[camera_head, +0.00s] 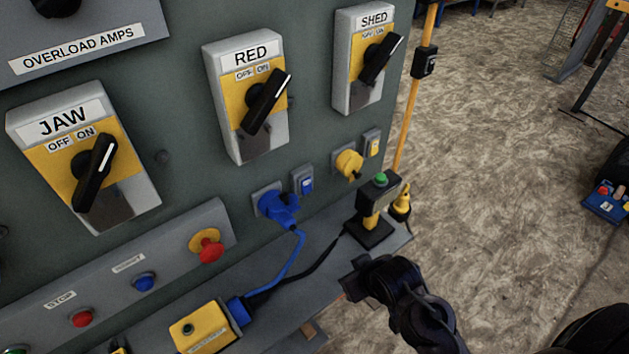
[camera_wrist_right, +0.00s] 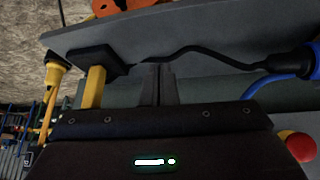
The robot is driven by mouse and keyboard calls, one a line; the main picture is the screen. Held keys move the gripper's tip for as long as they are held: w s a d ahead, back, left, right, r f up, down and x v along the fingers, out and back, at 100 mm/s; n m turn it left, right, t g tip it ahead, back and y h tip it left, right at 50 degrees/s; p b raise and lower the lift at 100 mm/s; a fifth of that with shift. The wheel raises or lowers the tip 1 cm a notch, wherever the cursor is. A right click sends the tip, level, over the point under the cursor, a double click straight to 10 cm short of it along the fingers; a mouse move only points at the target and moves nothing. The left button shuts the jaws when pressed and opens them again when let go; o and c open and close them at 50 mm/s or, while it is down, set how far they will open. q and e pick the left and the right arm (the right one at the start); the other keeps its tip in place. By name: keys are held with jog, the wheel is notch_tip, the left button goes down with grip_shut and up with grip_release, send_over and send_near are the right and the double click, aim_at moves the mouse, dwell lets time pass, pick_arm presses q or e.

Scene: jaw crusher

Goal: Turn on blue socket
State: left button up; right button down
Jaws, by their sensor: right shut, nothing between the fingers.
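The blue socket (camera_head: 268,198) is on the grey panel with a blue plug (camera_head: 280,208) in it and a blue cable hanging down. A small switch with a blue rocker (camera_head: 306,185) sits just right of the socket; its on or off position is too small to tell. My right gripper (camera_head: 347,286) is below and right of the socket, apart from it, near the shelf edge. In the right wrist view its fingers (camera_wrist_right: 157,86) are together and empty. The socket and its switch do not show clearly there. My left gripper is not in view.
A black stand with a green button (camera_head: 380,180) stands on the shelf right of the socket. A yellow socket (camera_head: 348,163) with its own switch (camera_head: 372,143) is above it. A yellow box (camera_head: 205,330) lies on the shelf. A red mushroom button (camera_head: 210,252) is left of the socket.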

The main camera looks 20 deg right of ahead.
aim_at(307, 182)
jog(key=w+d+r+n+t+y, duration=0.1)
jog(key=w+r+t+y, duration=0.4)
jog(key=w+r+t, duration=0.3)
jog(key=shift+d+r+n+t, duration=0.35)
jog(key=shift+r+t, duration=0.15)
jog(key=shift+r, duration=0.15)
jog(key=shift+w, duration=0.1)
jog(key=p+x, duration=0.4)
jog(key=x, duration=0.9)
jog(key=shift+w, duration=0.15)
jog(key=shift+w+a+f, duration=0.1)
jog(key=shift+w+a, duration=0.05)
jog(key=shift+w, duration=0.2)
